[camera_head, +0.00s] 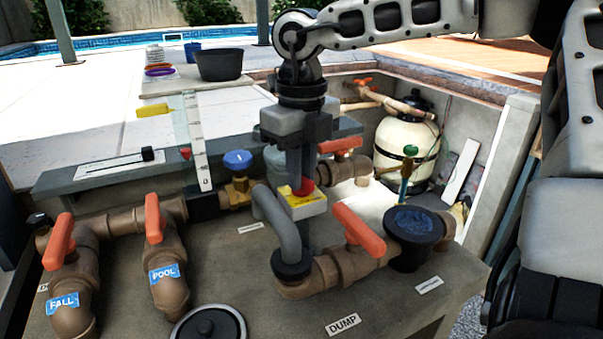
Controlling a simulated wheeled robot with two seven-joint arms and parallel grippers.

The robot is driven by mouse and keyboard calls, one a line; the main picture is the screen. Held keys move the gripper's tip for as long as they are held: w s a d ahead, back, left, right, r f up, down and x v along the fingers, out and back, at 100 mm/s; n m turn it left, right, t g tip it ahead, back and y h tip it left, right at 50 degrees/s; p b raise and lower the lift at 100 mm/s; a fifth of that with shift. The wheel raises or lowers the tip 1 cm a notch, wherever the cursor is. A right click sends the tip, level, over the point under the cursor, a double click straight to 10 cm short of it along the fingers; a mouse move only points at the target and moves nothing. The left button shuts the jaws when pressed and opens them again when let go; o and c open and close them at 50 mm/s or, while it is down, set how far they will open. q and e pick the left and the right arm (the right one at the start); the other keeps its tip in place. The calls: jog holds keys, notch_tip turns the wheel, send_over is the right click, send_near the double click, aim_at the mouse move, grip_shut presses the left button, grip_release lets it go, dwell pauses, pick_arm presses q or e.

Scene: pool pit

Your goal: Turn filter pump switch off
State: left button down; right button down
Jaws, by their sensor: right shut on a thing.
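A small yellow and white switch box (308,206) with a red part (304,187) on top sits at the centre of the camera_head view, beside a grey curved pipe (279,224). My right gripper (301,183) points straight down onto it from above. Its fingers are shut on the red part, and they hide much of it, so its exact position cannot be told. No filter pump label can be read on the box. My left gripper is not in view.
Orange valve handles (358,230) and brown pipes labelled FALL and POOL surround the box on the stone ledge. A blue-capped valve (237,160) stands to its left, a black funnel (412,232) to its right. A cream tank (405,137) stands in the pit behind.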

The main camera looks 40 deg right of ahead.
jog(key=n, duration=0.3)
jog(key=shift+n+b, duration=0.4)
jog(key=n, duration=0.3)
jog(key=shift+n, duration=0.3)
jog(key=n, duration=0.3)
jog(key=shift+n, duration=2.1)
jog(key=c, duration=1.4)
grip_release()
notch_tip(320, 180, up, 16)
jog(key=p, duration=0.1)
